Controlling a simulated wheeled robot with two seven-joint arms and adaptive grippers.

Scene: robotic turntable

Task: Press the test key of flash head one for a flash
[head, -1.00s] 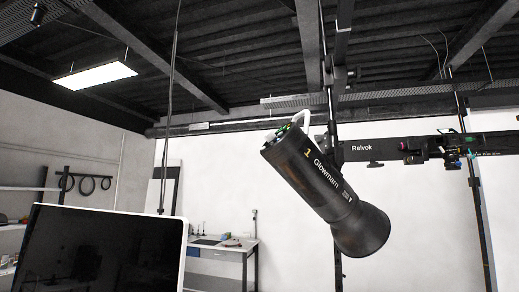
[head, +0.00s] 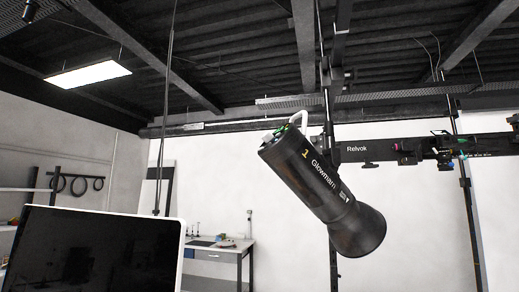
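Flash head one (head: 318,190) is a black cylinder with a flared reflector, marked with a yellow "1" and the name "Glowmarn". It hangs tilted in the middle of the head view, with its reflector pointing down to the right. Its rear panel (head: 279,134) at the upper left end shows small green and light parts, seen at a steep angle. I cannot make out the test key there. Neither of my grippers is in view.
A dark monitor (head: 92,252) with a pale frame fills the lower left. A black rail marked "Relvok" (head: 400,149) runs right behind the flash head, on dark upright poles. A workbench (head: 216,246) stands farther back. Open air surrounds the flash head's left side.

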